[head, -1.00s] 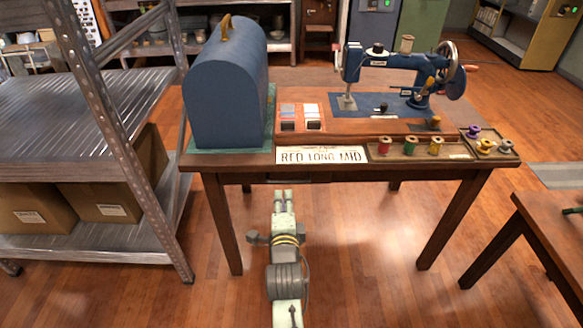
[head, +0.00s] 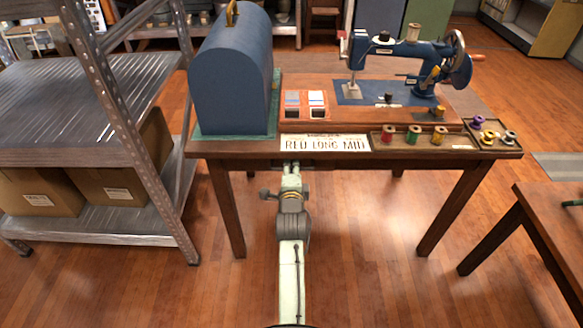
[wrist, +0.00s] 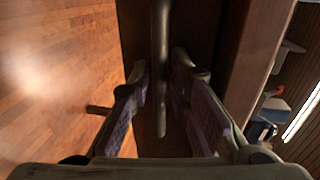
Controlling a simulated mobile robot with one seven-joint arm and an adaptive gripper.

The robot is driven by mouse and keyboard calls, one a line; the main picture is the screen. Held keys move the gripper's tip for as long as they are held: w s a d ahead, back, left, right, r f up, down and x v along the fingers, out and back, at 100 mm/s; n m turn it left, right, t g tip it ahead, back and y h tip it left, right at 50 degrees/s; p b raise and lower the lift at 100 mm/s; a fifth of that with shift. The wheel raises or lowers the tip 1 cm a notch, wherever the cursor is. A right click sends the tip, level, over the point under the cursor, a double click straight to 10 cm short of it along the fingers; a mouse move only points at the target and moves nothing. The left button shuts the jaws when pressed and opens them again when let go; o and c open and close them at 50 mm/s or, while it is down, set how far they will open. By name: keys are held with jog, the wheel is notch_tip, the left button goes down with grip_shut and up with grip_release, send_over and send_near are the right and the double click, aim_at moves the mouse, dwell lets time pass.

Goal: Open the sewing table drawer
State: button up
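The sewing table (head: 230,150) is a dark wooden table with a blue sewing machine (head: 405,67) on top. Under its front edge, behind my gripper, is a dark drawer front (head: 322,162), mostly shadowed and overhung by the tabletop. In the wrist view a dark bar-shaped handle (wrist: 161,50) runs down between my fingers. My gripper (head: 291,168) is at the table's front, just under the top edge. The wrist view shows my gripper (wrist: 162,75) open, its purple-padded fingers on either side of the handle with gaps visible. The drawer looks shut.
A blue domed case (head: 232,80) stands on the tabletop's left. A license plate (head: 325,144) and a tray of thread spools (head: 385,146) sit along the front edge. A metal shelf (head: 95,225) stands close at left, another table (head: 550,215) at right. Floor in front is clear.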

grip_shut()
dwell(0.7)
